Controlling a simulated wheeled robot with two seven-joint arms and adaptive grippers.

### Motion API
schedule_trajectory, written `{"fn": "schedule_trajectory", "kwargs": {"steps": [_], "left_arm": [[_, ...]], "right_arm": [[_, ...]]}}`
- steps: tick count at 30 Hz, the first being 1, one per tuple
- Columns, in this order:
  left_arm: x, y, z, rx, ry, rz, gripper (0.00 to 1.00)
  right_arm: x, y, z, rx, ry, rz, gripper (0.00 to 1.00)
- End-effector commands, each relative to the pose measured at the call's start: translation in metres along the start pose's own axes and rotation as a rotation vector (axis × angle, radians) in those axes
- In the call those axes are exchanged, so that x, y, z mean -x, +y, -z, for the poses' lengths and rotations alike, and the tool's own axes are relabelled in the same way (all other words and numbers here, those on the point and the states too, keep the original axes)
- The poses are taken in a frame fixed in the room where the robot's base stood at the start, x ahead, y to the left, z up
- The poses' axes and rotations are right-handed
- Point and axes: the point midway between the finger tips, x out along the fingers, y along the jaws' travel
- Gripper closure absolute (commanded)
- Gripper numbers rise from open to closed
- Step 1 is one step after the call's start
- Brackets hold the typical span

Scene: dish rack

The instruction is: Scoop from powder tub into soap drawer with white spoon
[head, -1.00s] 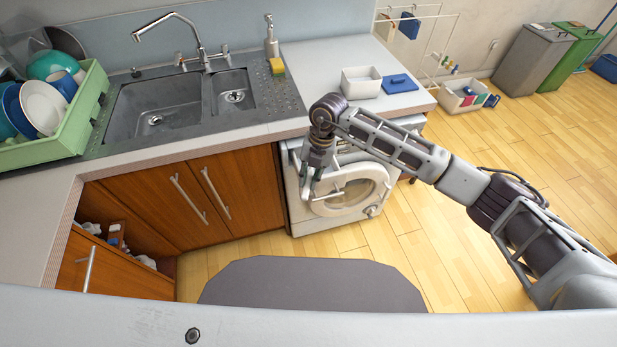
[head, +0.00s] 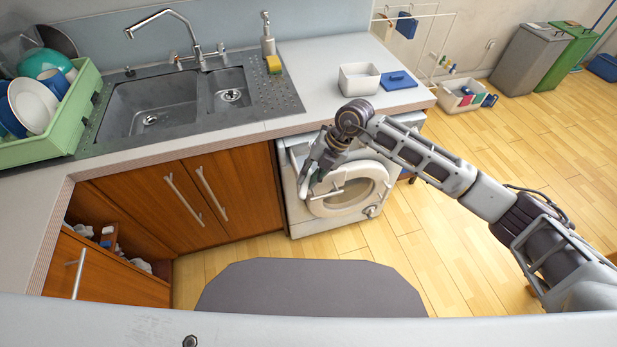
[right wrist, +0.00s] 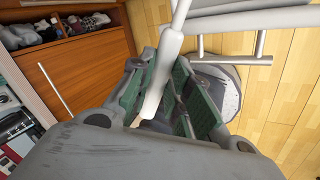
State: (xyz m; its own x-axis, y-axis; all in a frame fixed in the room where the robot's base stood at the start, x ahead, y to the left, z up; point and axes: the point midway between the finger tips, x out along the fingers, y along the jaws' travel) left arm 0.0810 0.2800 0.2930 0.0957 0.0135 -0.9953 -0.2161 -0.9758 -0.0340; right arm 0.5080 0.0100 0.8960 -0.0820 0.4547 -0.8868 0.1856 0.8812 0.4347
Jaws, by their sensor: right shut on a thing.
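My right gripper (head: 306,184) is in front of the washing machine (head: 290,190). In the right wrist view its two green-padded fingers (right wrist: 160,100) are shut on the thick handle of the white spoon (right wrist: 162,75). The handle slants up and runs out at the top edge, so the bowl and any powder in it cannot be made out. The powder tub (head: 346,82), a white open box, stands on the counter with a blue lid (head: 399,81) beside it. The soap drawer at the machine's upper front cannot be made out clearly behind my arm. My left gripper is out of view.
A green dish rack (head: 70,125) with dishes, a sink (head: 150,105) and a yellow sponge (head: 273,64) are on the counter left of the tub. A drying rack and bins stand at the right. Wooden floor and a grey mat (head: 310,288) lie in front.

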Motion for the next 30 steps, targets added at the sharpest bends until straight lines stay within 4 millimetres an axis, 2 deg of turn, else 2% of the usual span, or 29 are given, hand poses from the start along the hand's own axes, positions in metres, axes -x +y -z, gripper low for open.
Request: {"fn": "schedule_trajectory", "kwargs": {"steps": [3, 11, 17, 30], "left_arm": [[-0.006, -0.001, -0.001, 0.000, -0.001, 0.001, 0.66], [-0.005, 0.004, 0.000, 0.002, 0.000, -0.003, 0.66], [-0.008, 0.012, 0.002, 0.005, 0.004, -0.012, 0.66], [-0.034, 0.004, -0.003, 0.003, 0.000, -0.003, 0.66]], "right_arm": [[-0.001, -0.002, 0.000, 0.001, 0.000, -0.037, 1.00], [0.001, 0.000, 0.000, 0.001, -0.001, -0.047, 1.00], [-0.001, -0.002, 0.000, 0.000, 0.000, -0.062, 1.00], [-0.004, -0.008, 0.000, 0.000, 0.001, -0.246, 1.00]]}}
